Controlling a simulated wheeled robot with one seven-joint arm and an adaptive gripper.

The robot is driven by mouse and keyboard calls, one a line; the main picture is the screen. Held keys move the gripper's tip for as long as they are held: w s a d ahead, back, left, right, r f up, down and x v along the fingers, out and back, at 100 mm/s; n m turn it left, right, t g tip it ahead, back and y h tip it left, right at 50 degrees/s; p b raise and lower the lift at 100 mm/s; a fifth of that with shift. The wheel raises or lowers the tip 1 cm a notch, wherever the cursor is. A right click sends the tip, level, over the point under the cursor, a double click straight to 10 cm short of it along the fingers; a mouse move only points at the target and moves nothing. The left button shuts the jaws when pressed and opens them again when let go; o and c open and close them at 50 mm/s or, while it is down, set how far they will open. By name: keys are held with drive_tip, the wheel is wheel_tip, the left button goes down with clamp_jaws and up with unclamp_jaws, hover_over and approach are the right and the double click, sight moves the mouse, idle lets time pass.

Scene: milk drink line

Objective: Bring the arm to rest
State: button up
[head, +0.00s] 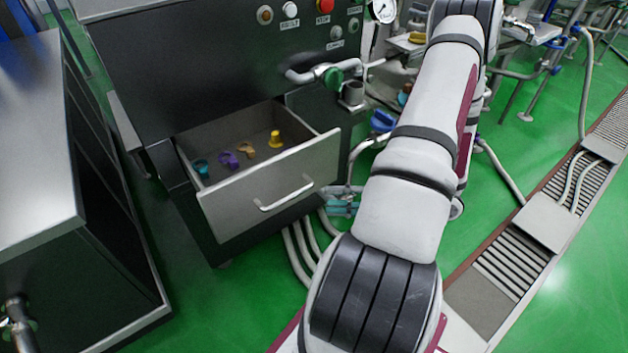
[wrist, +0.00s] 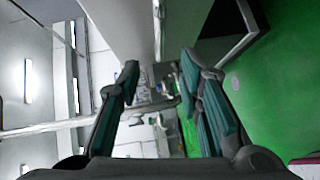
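My arm (head: 405,190) reaches up and away from the bottom of the head view, over the green floor to the right of the open drawer. Walls, a dark panel and the green floor show beyond the fingers.
A dark cabinet has an open drawer (head: 275,180) holding several small coloured parts. Above it are a green-handled valve (head: 332,77) and a red button (head: 325,5). A steel bench (head: 40,130) stands left. A floor drain (head: 515,262) runs along the right. Green floor lies between.

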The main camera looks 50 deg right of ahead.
drive_tip(key=w+a+r+n+g+y, duration=0.2)
drive_tip(key=a+r+n+g, duration=0.4)
drive_tip(key=a+r+n, duration=0.4)
drive_tip(key=w+a+r+n+g+y, duration=0.25)
drive_tip(key=a+r+n+g, duration=0.4)
drive_tip(key=n, duration=0.55)
drive_tip(key=s+a+r+n+g+h, duration=0.2)
drive_tip(key=s+a+r+n+h, duration=0.25)
drive_tip(key=n, duration=0.65)
drive_tip(key=s+a+r+n+g+h, duration=0.2)
drive_tip(key=s+a+r+n+h, duration=0.25)
drive_tip(key=n, duration=0.65)
drive_tip(key=s+r+n+t+h+p, duration=0.1)
drive_tip(key=r+n+t+p, duration=0.2)
drive_tip(key=r+p, duration=0.7)
drive_tip(key=s+d+r+n+t+h+p, duration=0.1)
drive_tip(key=s+r+n+t+h+p, duration=0.1)
drive_tip(key=r+p, duration=0.8)
wheel_tip(320, 180, up, 2)
drive_tip(key=shift+s+d+n+t, duration=0.3)
drive_tip(key=shift+n+t, duration=0.1)
drive_tip(key=shift+t, duration=0.25)
drive_tip(key=shift+h, duration=0.25)
